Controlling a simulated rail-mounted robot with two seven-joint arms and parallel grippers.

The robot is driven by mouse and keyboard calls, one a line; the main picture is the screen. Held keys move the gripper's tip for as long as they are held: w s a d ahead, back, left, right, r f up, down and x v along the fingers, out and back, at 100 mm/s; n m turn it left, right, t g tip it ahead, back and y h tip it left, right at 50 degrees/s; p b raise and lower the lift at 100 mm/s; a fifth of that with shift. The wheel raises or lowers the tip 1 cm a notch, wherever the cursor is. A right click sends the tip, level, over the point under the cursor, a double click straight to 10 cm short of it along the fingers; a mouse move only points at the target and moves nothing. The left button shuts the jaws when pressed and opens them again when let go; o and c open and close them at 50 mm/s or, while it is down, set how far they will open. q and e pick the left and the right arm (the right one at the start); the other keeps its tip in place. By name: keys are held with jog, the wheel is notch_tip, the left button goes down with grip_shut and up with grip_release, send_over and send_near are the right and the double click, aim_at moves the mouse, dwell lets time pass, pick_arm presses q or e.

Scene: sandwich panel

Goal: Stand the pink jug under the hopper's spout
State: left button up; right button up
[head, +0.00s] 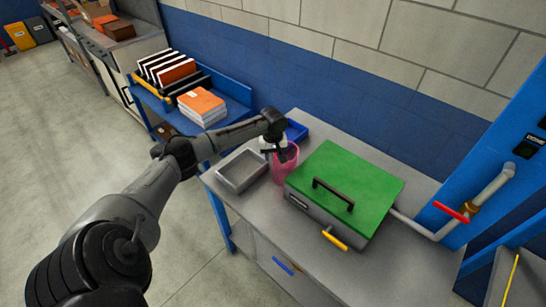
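The pink jug (286,171) stands on the grey bench, between a metal tray and a green-lidded box. My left gripper (273,150) points down at the jug's top left side, with its dark fingers overlapping the jug's rim in the head view. I cannot tell whether the fingers touch the jug or are closed on it. A whitish object beside the fingers is mostly hidden. No hopper or spout is clearly seen; a pipe with a red handle (451,212) runs from the blue panel at the right. My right gripper is not in view.
The green-lidded box (352,180) with a black handle stands right of the jug. The metal tray (242,170) is at its left and a blue bin (296,131) behind. A blue cart (228,92) holds books. The bench front right (410,262) is clear.

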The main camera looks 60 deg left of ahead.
pick_arm(q)
notch_tip(320, 180, up, 11)
jog(key=p, duration=0.1)
jog(key=shift+o, duration=0.5)
jog(key=shift+r, duration=0.3)
